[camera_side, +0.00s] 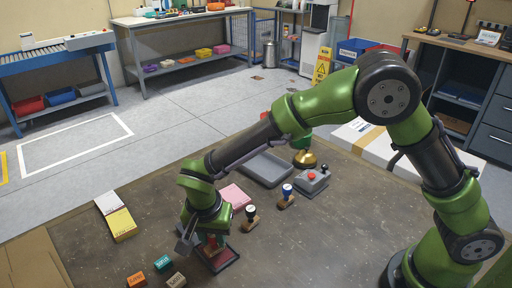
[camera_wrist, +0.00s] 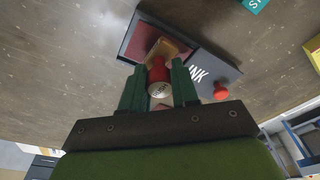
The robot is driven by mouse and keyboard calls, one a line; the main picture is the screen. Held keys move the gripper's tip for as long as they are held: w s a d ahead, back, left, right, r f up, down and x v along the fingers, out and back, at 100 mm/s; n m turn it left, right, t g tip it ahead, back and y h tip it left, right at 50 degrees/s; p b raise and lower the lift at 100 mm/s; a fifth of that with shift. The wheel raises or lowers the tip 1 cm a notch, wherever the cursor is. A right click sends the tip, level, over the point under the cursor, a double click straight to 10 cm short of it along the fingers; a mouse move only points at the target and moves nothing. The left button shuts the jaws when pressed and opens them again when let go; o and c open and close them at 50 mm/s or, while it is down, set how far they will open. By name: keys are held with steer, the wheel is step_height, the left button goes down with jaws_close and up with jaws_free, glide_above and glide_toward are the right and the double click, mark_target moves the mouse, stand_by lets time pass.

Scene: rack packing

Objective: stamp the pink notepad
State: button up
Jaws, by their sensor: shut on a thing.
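My gripper (camera_wrist: 158,88) is shut on a red-handled stamp (camera_wrist: 157,70) with a wooden base, seen between the green fingers in the wrist view. The stamp is over the dark red ink pad (camera_wrist: 140,38), whose dark lid (camera_wrist: 212,72) reads "INK". I cannot tell whether its base touches the pad. In the side view my gripper (camera_side: 210,243) is low over the ink pad (camera_side: 226,262), hiding part of it. The pink notepad (camera_side: 236,197) lies flat on the table behind my gripper, partly hidden by my wrist.
A black-handled stamp (camera_side: 251,214) and a blue-handled stamp (camera_side: 287,193) stand right of the notepad. A yellow pad (camera_side: 122,224) lies left; small orange (camera_side: 137,280) and teal (camera_side: 163,263) blocks lie in front. A grey tray (camera_side: 266,168) and a button box (camera_side: 313,181) stand behind.

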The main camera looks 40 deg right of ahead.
steer(key=shift+s+f, duration=0.1)
steer(key=shift+r, duration=3.55)
steer(key=w+d+m, duration=0.1)
steer(key=w+d, duration=1.1)
steer(key=d, duration=0.3)
steer(key=n, duration=0.1)
glide_above(233, 192)
steer(key=shift+s+a+f, duration=0.1)
steer(key=shift+a+f, duration=0.1)
steer(key=shift+f, duration=1.2)
steer(key=shift+s+a+f, duration=0.1)
steer(key=shift+a+f, duration=0.05)
steer(key=shift+f, duration=1.25)
steer(key=shift+f, duration=0.65)
step_height(233, 192, up, 7)
